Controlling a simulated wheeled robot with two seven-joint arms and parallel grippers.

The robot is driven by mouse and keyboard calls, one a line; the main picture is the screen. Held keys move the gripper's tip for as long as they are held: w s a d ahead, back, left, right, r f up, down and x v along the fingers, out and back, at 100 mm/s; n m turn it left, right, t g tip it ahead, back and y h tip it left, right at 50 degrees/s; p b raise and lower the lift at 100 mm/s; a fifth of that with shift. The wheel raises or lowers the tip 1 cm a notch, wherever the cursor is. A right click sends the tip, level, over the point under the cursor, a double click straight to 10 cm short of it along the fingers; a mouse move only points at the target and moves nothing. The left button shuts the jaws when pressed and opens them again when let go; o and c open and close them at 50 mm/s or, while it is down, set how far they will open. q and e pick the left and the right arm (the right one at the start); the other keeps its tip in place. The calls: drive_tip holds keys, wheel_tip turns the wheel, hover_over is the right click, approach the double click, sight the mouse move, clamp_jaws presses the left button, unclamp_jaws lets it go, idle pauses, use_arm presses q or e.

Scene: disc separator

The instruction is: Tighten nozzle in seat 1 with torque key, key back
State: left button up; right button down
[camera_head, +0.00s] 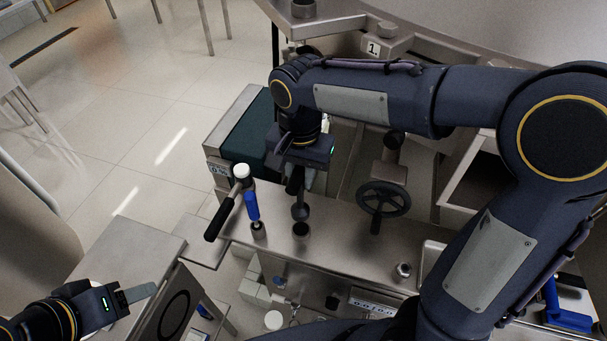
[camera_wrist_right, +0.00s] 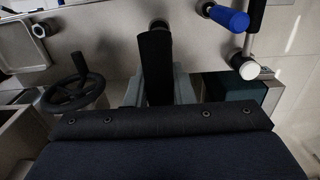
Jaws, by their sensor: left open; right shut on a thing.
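My right gripper (camera_head: 303,174) is shut on the dark handle of a tool, seemingly the torque key (camera_head: 300,209). The key hangs upright over the bench, its dark lower end just above a round dark hole (camera_head: 301,230); whether it touches the rim is unclear. In the right wrist view the black key handle (camera_wrist_right: 155,65) stands between the fingers. The label "1." (camera_head: 373,47) is on the machine's rim at the back; the nozzle cannot be made out. My left gripper (camera_head: 138,295) is open at the lower left, away from the bench.
A blue-handled tool (camera_head: 252,207) stands in another bench hole, beside a white-headed mallet (camera_head: 241,171) with a black handle. A black handwheel (camera_head: 383,201) is right of the key. A metal nut (camera_head: 404,270) lies further right. A dark green-topped box (camera_head: 245,135) stands behind.

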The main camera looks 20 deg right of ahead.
sight(301, 201)
drive_tip(key=shift+r, duration=0.1)
drive_tip(key=shift+r+p, duration=0.1)
drive_tip(key=shift+p, duration=0.2)
drive_tip(key=shift+f+b, duration=2.15)
drive_tip(key=shift+f, duration=0.75)
drive_tip(key=shift+f+b, duration=0.55)
drive_tip(key=shift+f, duration=0.15)
drive_tip(key=shift+f+b, duration=0.75)
drive_tip(key=shift+f, duration=0.25)
drive_tip(key=c, duration=1.2)
unclamp_jaws()
drive_tip(key=shift+o, duration=0.2)
